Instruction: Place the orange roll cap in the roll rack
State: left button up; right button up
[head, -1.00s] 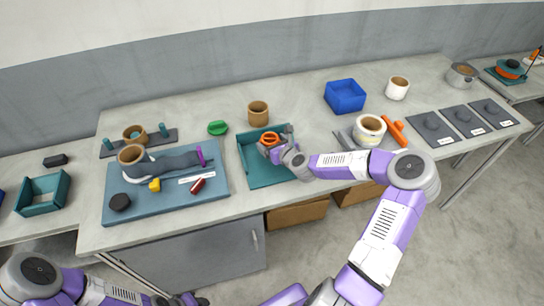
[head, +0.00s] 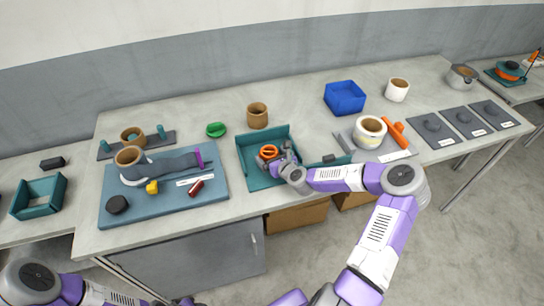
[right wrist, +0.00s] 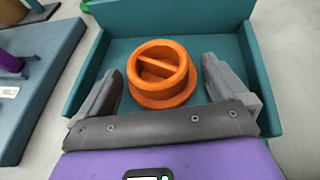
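The orange roll cap (head: 268,152), round with a raised bar across its top, is in the teal tray (head: 246,160). It also shows in the right wrist view (right wrist: 160,72). My right gripper (right wrist: 158,80) is open, with its fingers on either side of the cap and a gap at each side; it shows in the head view (head: 285,163). A dark rack with teal posts (head: 161,131), likely the roll rack, stands at the back left with a brown roll (head: 132,136) on it. My left gripper (head: 187,300) is at the bottom edge, its fingers unclear.
A blue mat (head: 210,205) with a brown roll, a yellow piece and a red piece lies left of the tray. A brown cup (head: 257,115) and a green piece (head: 216,129) stand behind. A blue bin (head: 345,98) is at the back right.

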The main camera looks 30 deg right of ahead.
jog(key=shift+r, duration=0.2)
jog(key=shift+s+r, duration=0.15)
jog(key=p+v, duration=0.2)
jog(key=v, duration=0.9)
jog(key=shift+s+r, duration=0.15)
jog(key=shift+s, duration=0.15)
jog(key=shift+a, duration=0.1)
